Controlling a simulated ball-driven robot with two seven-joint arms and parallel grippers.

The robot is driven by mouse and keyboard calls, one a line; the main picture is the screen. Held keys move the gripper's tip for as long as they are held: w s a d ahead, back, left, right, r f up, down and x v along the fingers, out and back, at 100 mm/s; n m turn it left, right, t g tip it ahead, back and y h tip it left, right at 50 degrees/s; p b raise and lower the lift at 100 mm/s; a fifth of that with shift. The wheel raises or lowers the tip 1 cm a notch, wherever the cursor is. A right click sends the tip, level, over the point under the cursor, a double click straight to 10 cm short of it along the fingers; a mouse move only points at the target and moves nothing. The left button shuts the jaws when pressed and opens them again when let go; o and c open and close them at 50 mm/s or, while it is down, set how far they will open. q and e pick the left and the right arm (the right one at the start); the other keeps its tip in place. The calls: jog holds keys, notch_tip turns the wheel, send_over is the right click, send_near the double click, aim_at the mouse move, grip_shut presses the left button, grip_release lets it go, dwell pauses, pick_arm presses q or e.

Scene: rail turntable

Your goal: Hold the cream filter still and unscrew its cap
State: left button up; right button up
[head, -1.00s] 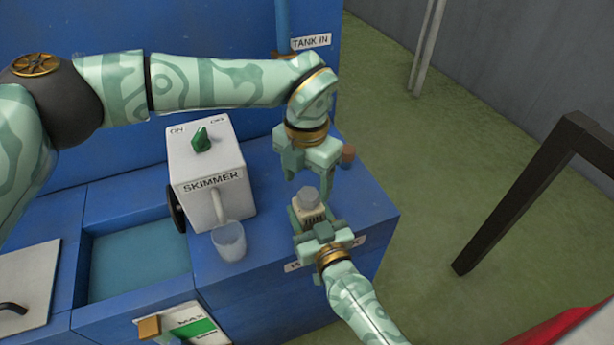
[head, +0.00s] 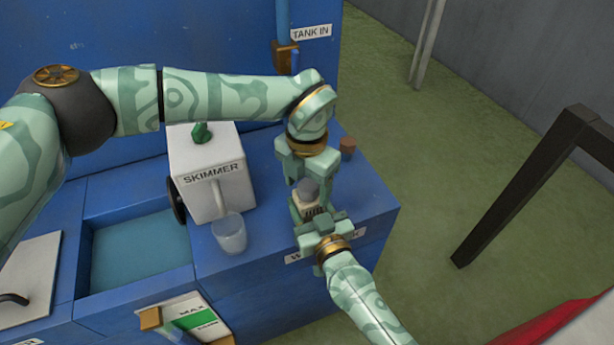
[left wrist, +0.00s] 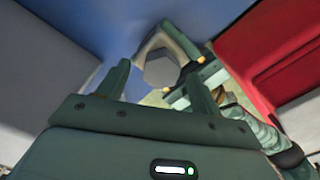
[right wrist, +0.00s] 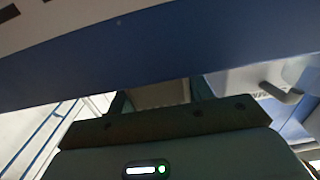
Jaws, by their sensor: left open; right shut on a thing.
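The cream filter (head: 313,209) stands upright near the right end of the blue unit, with its grey cap (head: 308,189) on top. My right gripper (head: 318,214) is shut on the filter's body from the near side and hides part of it. The filter's body also shows between the right fingers in the right wrist view (right wrist: 160,95). My left gripper (head: 309,181) is open, pointing down from above, with its fingers to either side of the cap. In the left wrist view the cap (left wrist: 161,72) lies beyond and between the open fingers; contact is not visible.
The white skimmer box (head: 212,170) with a green knob and a clear cup (head: 229,234) stand left of the filter. A small brown cylinder (head: 348,146) is behind right. A blue basin (head: 140,255) lies left. A dark frame (head: 520,190) stands right, over open floor.

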pick_arm(q)
jog(key=c, duration=1.3)
jog(key=shift+o, duration=0.2)
jog(key=n, duration=0.4)
jog(key=shift+d+n, duration=0.1)
jog(key=shift+n, duration=1)
jog(key=n, duration=0.3)
jog(key=shift+d, duration=0.15)
jog(key=n, duration=0.3)
